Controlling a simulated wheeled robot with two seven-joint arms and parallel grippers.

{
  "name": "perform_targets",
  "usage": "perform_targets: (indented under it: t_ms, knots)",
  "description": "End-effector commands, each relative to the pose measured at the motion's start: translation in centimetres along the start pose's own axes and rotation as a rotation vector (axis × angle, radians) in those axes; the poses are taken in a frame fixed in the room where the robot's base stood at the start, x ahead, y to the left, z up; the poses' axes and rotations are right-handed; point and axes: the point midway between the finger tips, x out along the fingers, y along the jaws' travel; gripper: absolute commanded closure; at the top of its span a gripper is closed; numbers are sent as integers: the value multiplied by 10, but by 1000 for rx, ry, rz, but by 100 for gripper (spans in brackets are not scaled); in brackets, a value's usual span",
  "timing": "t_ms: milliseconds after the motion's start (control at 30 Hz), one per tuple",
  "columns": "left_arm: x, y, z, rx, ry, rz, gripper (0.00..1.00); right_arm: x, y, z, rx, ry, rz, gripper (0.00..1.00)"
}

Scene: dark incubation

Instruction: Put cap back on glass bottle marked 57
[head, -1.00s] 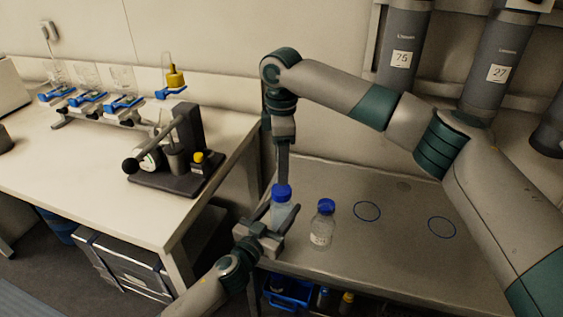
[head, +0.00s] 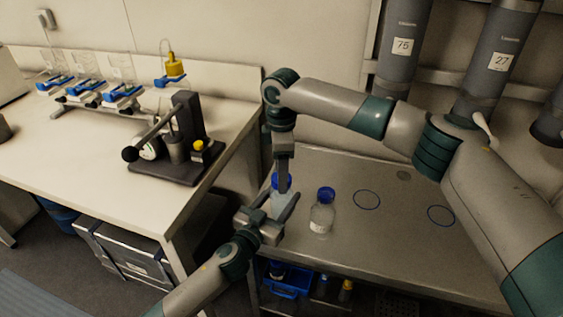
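A clear bottle (head: 279,203) with a blue cap (head: 275,181) stands upright at the left edge of the grey bench. My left gripper (head: 277,200) has one finger on each side of this bottle, with the gap about as wide as its body. My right gripper (head: 284,189) points straight down over the blue cap, its fingers overlapping it. The fingers are seen edge-on, so I cannot tell if they are closed on it.
Grey cylinders labelled 75 (head: 402,47) and 27 (head: 500,62) hang behind. A white table (head: 70,160) with a press-like device (head: 185,150) stands left.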

Motion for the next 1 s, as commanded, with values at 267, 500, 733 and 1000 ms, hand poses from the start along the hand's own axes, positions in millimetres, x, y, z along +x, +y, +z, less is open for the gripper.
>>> perform_targets:
  t_ms: [267, 500, 733, 1000]
  knots:
    - [0, 0, 0, 1, 0, -1, 100, 10, 0, 0, 0, 0, 1, 44]
    - [0, 0, 0, 1, 0, -1, 100, 10, 0, 0, 0, 0, 1, 58]
    - [0, 0, 0, 1, 0, -1, 100, 9, 0, 0, 5, 0, 0, 86]
    - [0, 0, 0, 1, 0, -1, 100, 10, 0, -1, 232, 1, -1, 86]
